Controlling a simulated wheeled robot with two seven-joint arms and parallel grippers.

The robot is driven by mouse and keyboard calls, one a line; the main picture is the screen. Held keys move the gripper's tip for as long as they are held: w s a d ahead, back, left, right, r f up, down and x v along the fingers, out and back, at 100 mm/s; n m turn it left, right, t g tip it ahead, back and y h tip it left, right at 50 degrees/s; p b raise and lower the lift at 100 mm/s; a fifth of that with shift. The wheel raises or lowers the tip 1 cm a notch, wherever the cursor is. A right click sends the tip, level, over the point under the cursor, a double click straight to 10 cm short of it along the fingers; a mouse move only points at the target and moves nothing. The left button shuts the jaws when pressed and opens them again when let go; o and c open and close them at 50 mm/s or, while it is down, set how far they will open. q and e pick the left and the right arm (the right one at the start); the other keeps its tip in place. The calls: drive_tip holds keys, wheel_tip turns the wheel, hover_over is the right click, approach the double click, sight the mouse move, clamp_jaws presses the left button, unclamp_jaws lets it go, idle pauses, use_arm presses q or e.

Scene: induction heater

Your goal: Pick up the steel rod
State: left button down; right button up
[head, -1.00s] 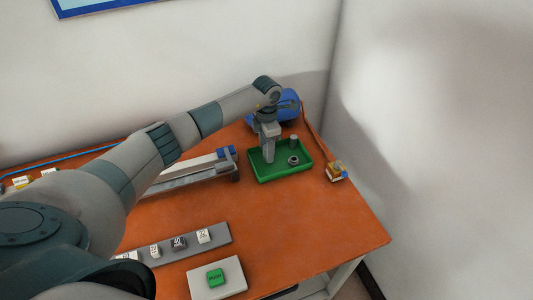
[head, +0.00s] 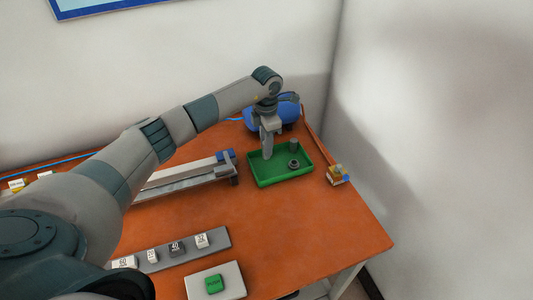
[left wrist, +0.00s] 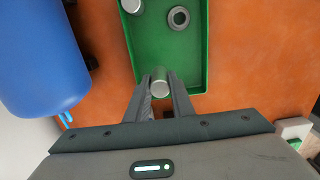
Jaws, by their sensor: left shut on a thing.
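The steel rod (left wrist: 160,82), a short grey metal cylinder, is between the fingertips of my left gripper (left wrist: 160,92) in the left wrist view. The fingers are shut on it, with its round end showing. In the head view my left gripper (head: 267,154) points down over the left part of the green tray (head: 281,182), where the fingers hide the rod. I cannot tell whether the rod still touches the tray floor. A second, similar grey cylinder (head: 293,144) and a grey ring (head: 294,163) are in the tray, to the right of my gripper. My right gripper is not in view.
A blue tank (head: 287,117) stands close behind the tray. A metal rail device (head: 190,178) lies to its left, and a small brass-coloured part (head: 337,175) to its right. A push-button box (head: 231,284) is at the front. The table's right front is clear.

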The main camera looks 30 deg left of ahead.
use_arm(q)
drive_tip(key=w+d+r+b, duration=0.2)
drive_tip(key=d+r+b, duration=0.3)
drive_tip(key=d, duration=0.6)
wheel_tip(320, 180, up, 3)
drive_tip(key=shift+w+d+f, duration=0.2)
drive_tip(key=shift+w+d, duration=0.05)
drive_tip(key=shift+w, duration=0.1)
drive_tip(key=shift+s+f, duration=0.1)
